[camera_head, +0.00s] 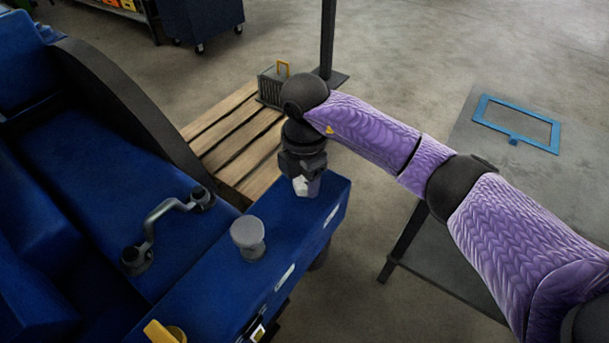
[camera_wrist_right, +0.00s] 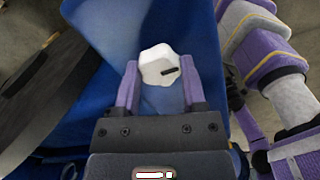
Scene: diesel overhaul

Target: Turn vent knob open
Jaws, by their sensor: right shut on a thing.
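The vent knob (camera_wrist_right: 158,62) is a small white lobed knob with a dark mark, on a blue surface. It also shows in the head view as a pale knob (camera_head: 300,186) near the far right corner of the blue machine top (camera_head: 285,222). My right gripper (camera_head: 306,186) points down over it. In the right wrist view its purple fingers (camera_wrist_right: 161,84) stand on either side of the knob and are shut on it; the exact contact is hard to see. My left gripper is not in view.
A grey round cap (camera_head: 248,234), a grey crank-shaped handle (camera_head: 163,212) and a yellow part (camera_head: 160,332) are on the blue machine. A wooden pallet (camera_head: 232,136) with a dark box (camera_head: 270,88) lies behind. A grey table with a blue frame (camera_head: 517,124) stands right.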

